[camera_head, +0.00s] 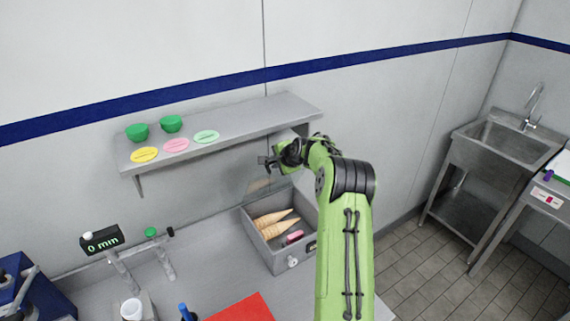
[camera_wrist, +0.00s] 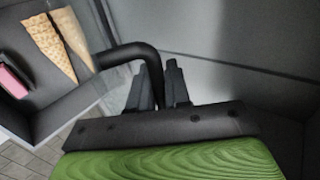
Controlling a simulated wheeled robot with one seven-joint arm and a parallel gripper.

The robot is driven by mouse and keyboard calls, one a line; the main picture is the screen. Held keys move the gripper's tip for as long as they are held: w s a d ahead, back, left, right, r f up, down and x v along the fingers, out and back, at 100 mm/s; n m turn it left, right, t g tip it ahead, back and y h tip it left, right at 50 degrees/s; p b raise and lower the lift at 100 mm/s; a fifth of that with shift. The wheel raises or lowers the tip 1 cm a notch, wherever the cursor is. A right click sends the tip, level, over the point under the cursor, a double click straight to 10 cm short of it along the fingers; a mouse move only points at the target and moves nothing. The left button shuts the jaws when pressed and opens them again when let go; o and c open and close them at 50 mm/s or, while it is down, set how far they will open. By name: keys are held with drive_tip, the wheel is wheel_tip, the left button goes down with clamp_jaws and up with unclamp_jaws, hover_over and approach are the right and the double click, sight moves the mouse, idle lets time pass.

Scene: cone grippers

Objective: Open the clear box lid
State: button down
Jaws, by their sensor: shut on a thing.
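The grey box (camera_head: 262,246) stands on the counter below the shelf, its top uncovered. Two cones (camera_head: 280,228) and a pink item (camera_head: 293,237) lie inside; the cones (camera_wrist: 50,45) and pink item (camera_wrist: 12,80) also show in the wrist view. The clear lid (camera_head: 260,187) is faint and seems raised, tilted up at the box's back; its edges are hard to make out. My gripper (camera_head: 268,163) is above the back of the box, near the shelf's front edge. In the wrist view, my gripper (camera_wrist: 161,82) is shut on the black curved lid handle (camera_wrist: 130,51).
A grey wall shelf (camera_head: 240,119) close to my gripper holds green bowls (camera_head: 137,132) and coloured ovals (camera_head: 176,145). A dispenser with a display (camera_head: 101,240), a white cup (camera_head: 131,309) and a red mat (camera_head: 243,309) are on the counter. A sink (camera_head: 505,140) stands far right.

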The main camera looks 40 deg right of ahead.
drive_tip(key=shift+w+f, duration=0.1)
drive_tip(key=shift+w, duration=0.15)
drive_tip(key=c, duration=1.4)
unclamp_jaws()
drive_tip(key=shift+c, duration=0.2)
drive_tip(key=shift+w, duration=0.1)
drive_tip(key=b+v, duration=0.2)
drive_tip(key=v, duration=1.4)
drive_tip(key=shift+w+d, duration=0.1)
